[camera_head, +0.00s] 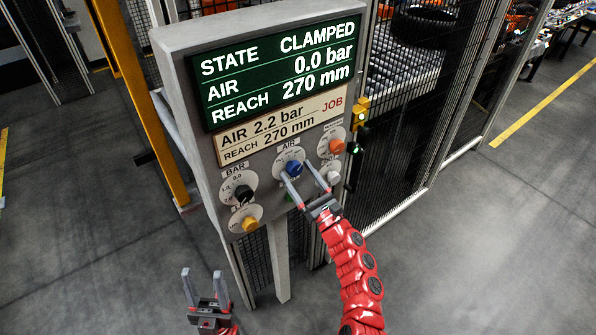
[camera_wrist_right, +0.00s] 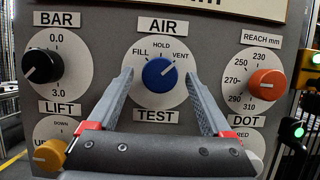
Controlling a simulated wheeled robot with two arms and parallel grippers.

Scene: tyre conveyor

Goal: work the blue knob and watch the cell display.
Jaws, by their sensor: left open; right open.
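The blue knob (camera_head: 294,169) is on the panel under the AIR label. In the right wrist view the blue knob (camera_wrist_right: 160,73) has its white mark tilted up and right, towards VENT. My right gripper (camera_head: 297,172) is open, its fingers on either side of the knob with visible gaps in the wrist view. The cell display (camera_head: 278,72) reads STATE CLAMPED, AIR 0.0 bar, REACH 270 mm. The JOB card (camera_head: 283,126) below reads AIR 2.2 bar, REACH 270 mm. My left gripper (camera_head: 202,273) is open and empty, low and left of the panel.
Around the blue knob are a black BAR knob (camera_wrist_right: 42,67), an orange REACH knob (camera_wrist_right: 267,85) and a yellow LIFT knob (camera_wrist_right: 48,155). A mesh fence (camera_head: 400,130) stands right of the panel. A yellow post (camera_head: 150,100) stands left. The floor in front is clear.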

